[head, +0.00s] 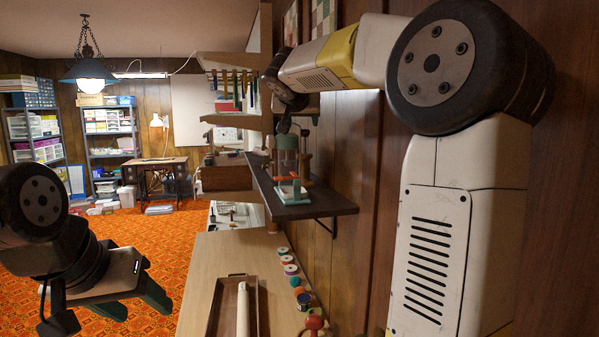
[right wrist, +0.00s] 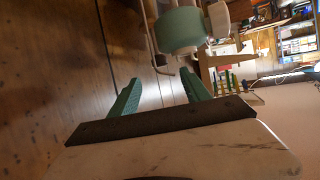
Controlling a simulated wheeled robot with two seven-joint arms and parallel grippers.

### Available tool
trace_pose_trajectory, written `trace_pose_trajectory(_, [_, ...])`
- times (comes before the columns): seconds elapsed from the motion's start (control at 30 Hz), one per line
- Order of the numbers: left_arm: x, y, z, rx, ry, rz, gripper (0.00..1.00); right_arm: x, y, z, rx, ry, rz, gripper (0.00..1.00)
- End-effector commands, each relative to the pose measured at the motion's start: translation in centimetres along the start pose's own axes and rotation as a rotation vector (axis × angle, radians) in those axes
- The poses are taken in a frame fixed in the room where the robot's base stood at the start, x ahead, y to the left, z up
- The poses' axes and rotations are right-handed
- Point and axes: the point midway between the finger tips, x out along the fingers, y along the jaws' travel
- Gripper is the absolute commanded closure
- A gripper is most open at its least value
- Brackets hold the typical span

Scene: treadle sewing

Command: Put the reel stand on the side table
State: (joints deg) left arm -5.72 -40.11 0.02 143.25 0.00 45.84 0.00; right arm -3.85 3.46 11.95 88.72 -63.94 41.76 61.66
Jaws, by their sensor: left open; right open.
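What looks like the reel stand (head: 291,188), with a pale green base, an orange-red part and a green reel on top, stands upright on a dark wall shelf (head: 318,209). My right gripper (right wrist: 158,98) is open and empty; in its wrist view a green reel (right wrist: 181,29) is just beyond the fingertips, apart from them. In the head view the right wrist hangs just above the stand, its fingers hard to make out. My left gripper (head: 132,302) is open and empty at lower left, over the carpet. Which table is the side table I cannot tell.
A light wooden table (head: 196,290) in front holds a brown tray (head: 222,310) with a pale roll and a row of coloured spools (head: 290,269) along the wall. A sewing table (head: 157,163) stands far back. A bracket holds up the wall shelf.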

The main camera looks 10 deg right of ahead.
Motion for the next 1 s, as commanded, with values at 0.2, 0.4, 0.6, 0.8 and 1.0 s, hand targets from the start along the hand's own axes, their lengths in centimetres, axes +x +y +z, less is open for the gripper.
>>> trace_pose_trajectory(0.2, [0.0,0.0,0.0,0.0,0.0,0.0,0.43,2.4,0.0,0.1,-0.001,-0.002,0.002,0.44])
trace_pose_trajectory(0.4, [0.0,0.0,0.0,0.0,0.0,0.0,0.43,5.2,-0.1,0.0,0.0,-0.003,0.002,0.44])
trace_pose_trajectory(0.6, [0.0,0.0,0.0,0.0,0.0,0.0,0.43,7.4,-0.1,-0.1,0.0,-0.001,0.001,0.44])
trace_pose_trajectory(0.8, [0.0,0.0,0.0,0.0,0.0,0.0,0.43,7.7,-0.1,-0.1,0.0,0.0,0.0,0.44])
trace_pose_trajectory(1.0, [0.0,0.0,0.0,0.0,0.0,0.0,0.43,7.6,-0.1,-0.1,0.0,0.0,0.0,0.72])
